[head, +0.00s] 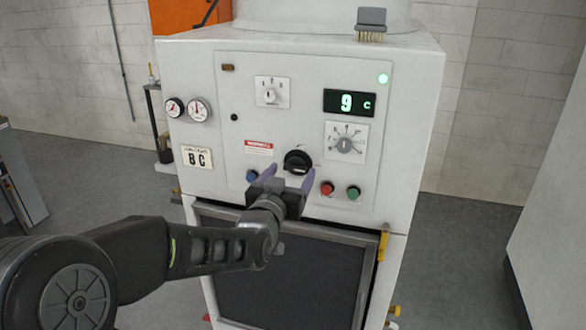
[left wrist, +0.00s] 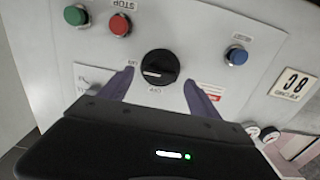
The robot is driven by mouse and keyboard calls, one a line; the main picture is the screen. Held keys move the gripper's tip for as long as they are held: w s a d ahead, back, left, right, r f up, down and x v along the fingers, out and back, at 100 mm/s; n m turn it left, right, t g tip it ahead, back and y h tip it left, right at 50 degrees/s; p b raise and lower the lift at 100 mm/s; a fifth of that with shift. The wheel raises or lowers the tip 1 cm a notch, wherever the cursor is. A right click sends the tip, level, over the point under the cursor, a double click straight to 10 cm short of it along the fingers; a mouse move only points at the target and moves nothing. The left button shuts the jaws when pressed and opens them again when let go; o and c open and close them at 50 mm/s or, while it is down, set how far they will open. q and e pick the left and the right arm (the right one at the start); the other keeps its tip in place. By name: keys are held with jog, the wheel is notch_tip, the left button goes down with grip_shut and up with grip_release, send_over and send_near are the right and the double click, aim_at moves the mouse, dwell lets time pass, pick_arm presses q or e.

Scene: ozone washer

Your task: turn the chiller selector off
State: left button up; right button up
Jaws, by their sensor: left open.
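The black rotary selector (head: 297,161) sits low in the middle of the white control panel. In the left wrist view the same selector (left wrist: 159,68) has ON and OFF lettering beside it, and its white mark points to the picture's left, roughly toward the ON side. My left gripper (head: 288,176) is open in front of the panel, just below the selector in the head view. In the left wrist view its two purple fingers lie on either side of the selector, with gaps; contact does not show. My right gripper is not in view.
A blue button (head: 252,176) is left of the selector; red (head: 327,188) and green (head: 353,192) buttons are right. Two other dials (head: 270,94) (head: 345,144), a green display (head: 349,103) and gauges (head: 186,109) are higher. A brush (head: 371,24) sits on top.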

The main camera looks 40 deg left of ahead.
aim_at(295, 167)
pick_arm(q)
jog(key=shift+x, duration=1.1)
jog(key=shift+c, duration=0.2)
jog(key=c, duration=1.3)
